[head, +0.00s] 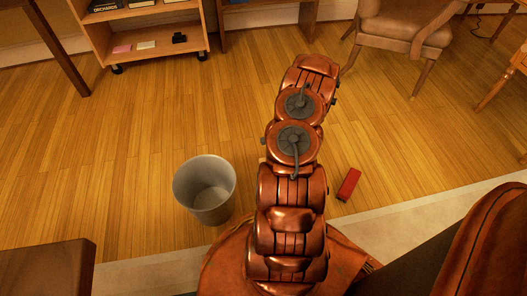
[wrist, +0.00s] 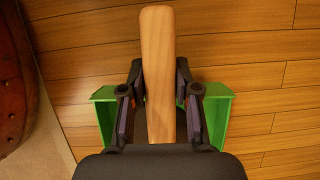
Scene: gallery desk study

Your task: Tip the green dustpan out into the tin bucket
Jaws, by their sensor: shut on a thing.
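The tin bucket (head: 205,188) stands upright on the wooden floor in the head view, left of my arm, and its visible inside looks empty. In the wrist view my gripper (wrist: 158,95) is shut on the pale wooden handle (wrist: 158,50) of the green dustpan (wrist: 222,110). The green sides of the pan show left and right of the fingers. My gripper body hides the middle of the pan, so I cannot see what lies in it. My arm hides the gripper and nearly all of the dustpan in the head view. I cannot tell the pan's height above the floor.
A red block-like object (head: 349,184) lies on the floor right of my arm. A wooden shelf cart (head: 150,50) stands at the back left and a chair (head: 402,35) at the back right. A dark wooden corner (head: 45,268) is at front left. Floor left of the bucket is clear.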

